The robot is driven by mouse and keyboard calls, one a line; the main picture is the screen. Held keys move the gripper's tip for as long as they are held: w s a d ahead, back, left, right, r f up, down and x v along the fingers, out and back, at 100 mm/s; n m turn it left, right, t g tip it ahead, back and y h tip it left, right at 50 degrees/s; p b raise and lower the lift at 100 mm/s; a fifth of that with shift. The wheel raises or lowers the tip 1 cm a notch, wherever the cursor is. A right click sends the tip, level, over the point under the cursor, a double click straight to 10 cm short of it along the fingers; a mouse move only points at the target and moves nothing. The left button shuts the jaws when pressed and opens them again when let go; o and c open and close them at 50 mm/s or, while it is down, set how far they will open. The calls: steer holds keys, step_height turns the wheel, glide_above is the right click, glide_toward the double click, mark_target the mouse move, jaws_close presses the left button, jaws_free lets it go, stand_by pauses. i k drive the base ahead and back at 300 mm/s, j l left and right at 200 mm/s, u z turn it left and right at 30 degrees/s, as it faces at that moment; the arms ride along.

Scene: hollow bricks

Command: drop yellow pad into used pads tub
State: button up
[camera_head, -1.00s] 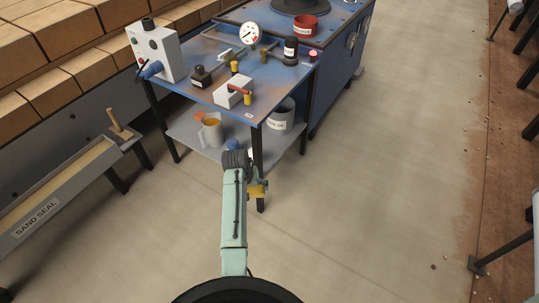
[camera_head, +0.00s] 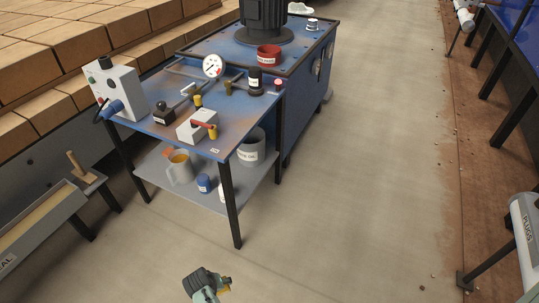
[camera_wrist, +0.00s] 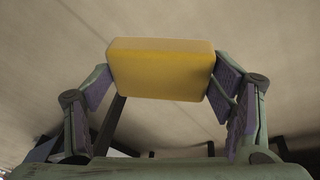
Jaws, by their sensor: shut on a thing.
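A yellow pad (camera_wrist: 160,70) is held between the two fingers of my gripper (camera_wrist: 165,85) in the wrist view, with a finger against each end. In the head view my gripper (camera_head: 223,285) is low at the bottom edge, in front of the cart, and the pad is hard to make out there. A red tub (camera_head: 269,55) with a white label stands on the blue tank at the back. A grey bucket (camera_head: 251,150) with a label stands on the cart's lower shelf. Both labels are too small to read, so I cannot tell which is the used pads tub.
The blue cart (camera_head: 232,125) carries a gauge (camera_head: 213,66), a grey box and valves. Its lower shelf holds a jug (camera_head: 181,167) and a blue-capped bottle (camera_head: 204,184). Bricks and a trough are at left. A tub labelled PLUGS (camera_head: 526,235) is at right. The floor between is clear.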

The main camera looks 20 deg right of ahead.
mark_target(274, 48)
steer(key=i+l, duration=0.15)
steer(key=l, duration=0.25)
steer(key=i+l, duration=0.2)
steer(key=l, duration=0.2)
steer(key=i+l, duration=0.15)
steer(key=l, duration=0.25)
steer(key=i+l, duration=0.2)
steer(key=l, duration=0.2)
steer(key=i+l, duration=0.15)
steer(key=l, duration=0.25)
steer(key=i+l+u, duration=0.1)
steer(key=l, duration=0.3)
steer(key=i+l, duration=0.25)
steer(key=l, duration=0.15)
steer(key=i+l, duration=0.15)
steer(key=l, duration=0.25)
